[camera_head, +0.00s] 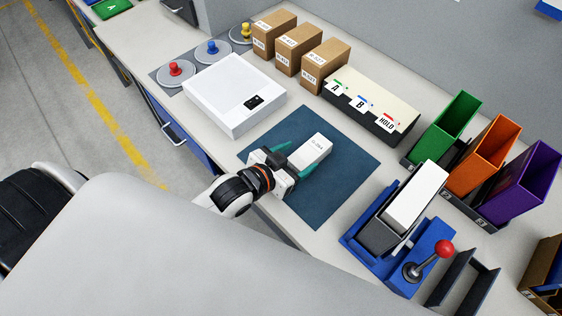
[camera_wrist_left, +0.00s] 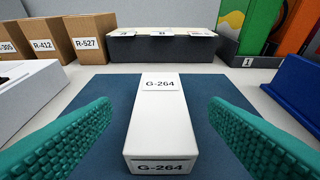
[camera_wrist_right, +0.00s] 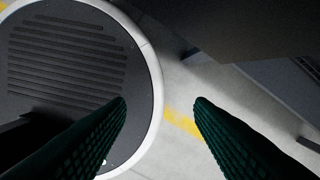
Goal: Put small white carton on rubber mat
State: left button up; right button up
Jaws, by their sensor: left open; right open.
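The small white carton (camera_head: 311,152) lies on the dark blue rubber mat (camera_head: 338,191). In the left wrist view the carton (camera_wrist_left: 160,118) is labelled G-264 and sits on the mat (camera_wrist_left: 102,88). My left gripper (camera_head: 289,157) is open, with its green fingers on either side of the carton. In the left wrist view my left gripper (camera_wrist_left: 160,120) shows a gap between each finger and the carton. My right gripper (camera_wrist_right: 160,100) is open and empty over the floor, away from the table.
A white scale-like box (camera_head: 235,95) stands left of the mat. Brown cartons (camera_head: 299,50) and a divider box (camera_head: 371,104) stand behind it. A blue lever press (camera_head: 405,235) is at the right, near green, orange and purple bins (camera_head: 489,155). The mat's front right is clear.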

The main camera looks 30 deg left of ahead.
pick_arm(q)
jog(key=v, duration=0.5)
jog(key=shift+s+a+r, duration=0.2)
jog(key=shift+s+r, duration=0.1)
jog(key=shift+s, duration=0.25)
